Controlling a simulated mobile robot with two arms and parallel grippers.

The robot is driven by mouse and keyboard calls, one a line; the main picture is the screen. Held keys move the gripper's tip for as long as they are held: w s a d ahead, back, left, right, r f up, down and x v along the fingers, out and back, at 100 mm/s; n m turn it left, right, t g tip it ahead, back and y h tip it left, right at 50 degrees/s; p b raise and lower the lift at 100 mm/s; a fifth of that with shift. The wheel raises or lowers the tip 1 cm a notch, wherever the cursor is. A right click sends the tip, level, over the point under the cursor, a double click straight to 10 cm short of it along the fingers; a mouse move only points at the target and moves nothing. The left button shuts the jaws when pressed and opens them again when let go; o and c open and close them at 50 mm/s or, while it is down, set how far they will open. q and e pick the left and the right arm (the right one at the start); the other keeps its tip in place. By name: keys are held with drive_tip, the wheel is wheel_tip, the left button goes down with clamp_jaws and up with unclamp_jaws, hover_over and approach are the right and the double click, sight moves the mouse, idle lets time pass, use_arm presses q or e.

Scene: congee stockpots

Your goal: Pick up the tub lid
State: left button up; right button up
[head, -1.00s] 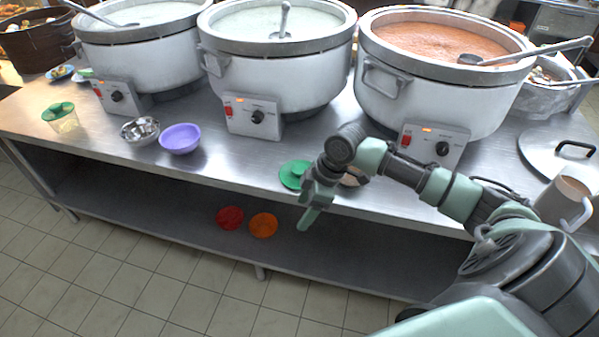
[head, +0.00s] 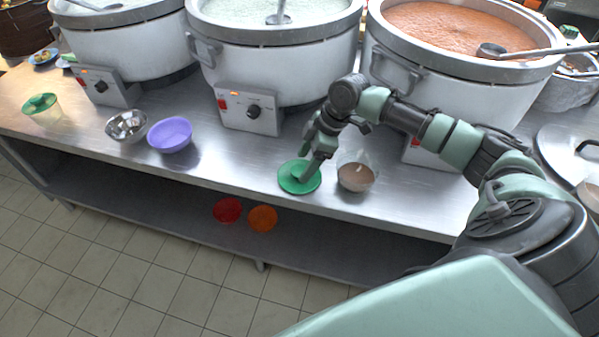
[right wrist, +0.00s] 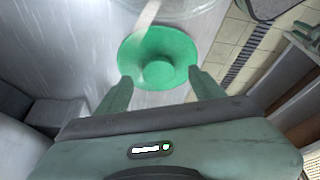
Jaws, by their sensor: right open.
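The tub lid, a round green disc with a raised knob, lies on the steel counter near its front edge (head: 289,184). In the right wrist view the green lid (right wrist: 145,50) is just beyond the fingertips. My right gripper (head: 309,166) is at the lid, overlapping part of it in the head view. In the right wrist view the gripper (right wrist: 159,78) is open, with its two fingers apart on either side of the lid's near part. I cannot tell whether the fingers touch the lid. My left gripper is not in view.
A clear tub with brown contents (head: 356,178) stands right of the lid. Large pots (head: 278,60) line the back. Red (head: 227,210) and orange (head: 262,218) discs lie on the lower shelf.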

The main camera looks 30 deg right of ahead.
sight(299, 174)
drive_tip(key=shift+x, duration=1.15)
drive_tip(key=shift+w+f, duration=0.15)
drive_tip(key=c, duration=1.4)
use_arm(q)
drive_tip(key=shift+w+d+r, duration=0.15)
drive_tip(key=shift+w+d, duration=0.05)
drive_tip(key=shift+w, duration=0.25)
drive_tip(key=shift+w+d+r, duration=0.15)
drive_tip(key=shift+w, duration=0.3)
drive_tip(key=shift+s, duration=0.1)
